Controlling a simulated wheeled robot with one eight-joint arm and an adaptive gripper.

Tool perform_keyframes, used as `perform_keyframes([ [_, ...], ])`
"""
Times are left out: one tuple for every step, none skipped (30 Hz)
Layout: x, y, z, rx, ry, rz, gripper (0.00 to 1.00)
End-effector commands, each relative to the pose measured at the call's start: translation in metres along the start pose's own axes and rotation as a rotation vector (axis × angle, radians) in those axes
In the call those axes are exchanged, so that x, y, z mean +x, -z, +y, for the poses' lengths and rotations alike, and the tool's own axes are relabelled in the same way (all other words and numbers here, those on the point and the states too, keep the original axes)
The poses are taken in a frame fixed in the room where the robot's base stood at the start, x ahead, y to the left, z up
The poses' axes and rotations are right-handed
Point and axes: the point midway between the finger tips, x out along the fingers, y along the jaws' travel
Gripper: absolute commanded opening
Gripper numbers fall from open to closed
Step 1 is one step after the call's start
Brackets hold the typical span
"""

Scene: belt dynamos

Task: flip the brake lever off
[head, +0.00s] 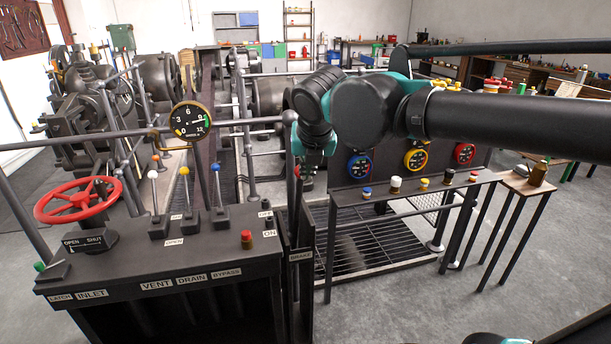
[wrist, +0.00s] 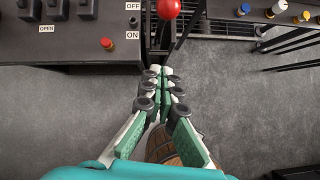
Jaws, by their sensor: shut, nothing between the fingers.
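The brake lever's red ball knob (wrist: 168,9) is at the top edge of the wrist view, beside the OFF label (wrist: 133,6) and ON label (wrist: 133,35). Its shaft is mostly cut off or hidden there. In the head view the BRAKE label (head: 300,256) is on the right end of the dark console, and a bit of red shows under my arm. My gripper (wrist: 164,72) is shut and empty. Its fingertips point toward the knob with a visible gap between. In the head view my gripper (head: 314,150) hangs above the console's right end, its fingertips unclear.
The console (head: 180,262) carries a red handwheel (head: 78,200), several ball-topped levers and a red button (head: 246,238). A narrow bench (head: 400,190) with knobs and gauges stands to the right. A barrel (wrist: 165,146) is below my fingers. Rails and posts surround the machines.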

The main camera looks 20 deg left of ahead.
Motion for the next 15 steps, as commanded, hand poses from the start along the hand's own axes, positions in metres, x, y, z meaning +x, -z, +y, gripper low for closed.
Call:
perform_keyframes([
  [0.004,0.0,0.0,0.001,0.0,0.0,0.0],
  [0.007,0.0,0.0,0.001,0.0,0.0,0.0],
  [0.012,-0.001,0.0,0.001,0.0,0.0,0.0],
  [0.016,-0.001,0.0,0.002,0.0,0.0,0.0],
  [0.021,-0.001,0.0,0.002,0.0,0.0,0.0],
  [0.028,-0.001,0.0,0.003,0.0,0.0,0.0],
  [0.034,-0.001,0.0,0.004,0.0,0.0,0.0],
  [0.04,-0.001,0.0,0.004,0.0,0.0,0.0],
  [0.048,-0.001,0.0,0.003,0.0,0.0,0.0],
  [0.054,-0.001,0.0,0.002,0.0,0.0,0.0],
  [0.06,-0.001,0.0,0.003,0.001,0.0,0.0],
  [0.068,-0.001,0.0,0.003,0.001,0.0,0.0],
  [0.074,-0.001,-0.001,0.004,0.001,0.0,0.0],
  [0.08,-0.001,-0.001,0.004,0.001,0.0,0.0],
  [0.087,-0.001,0.0,0.003,0.001,0.0,0.0],
])
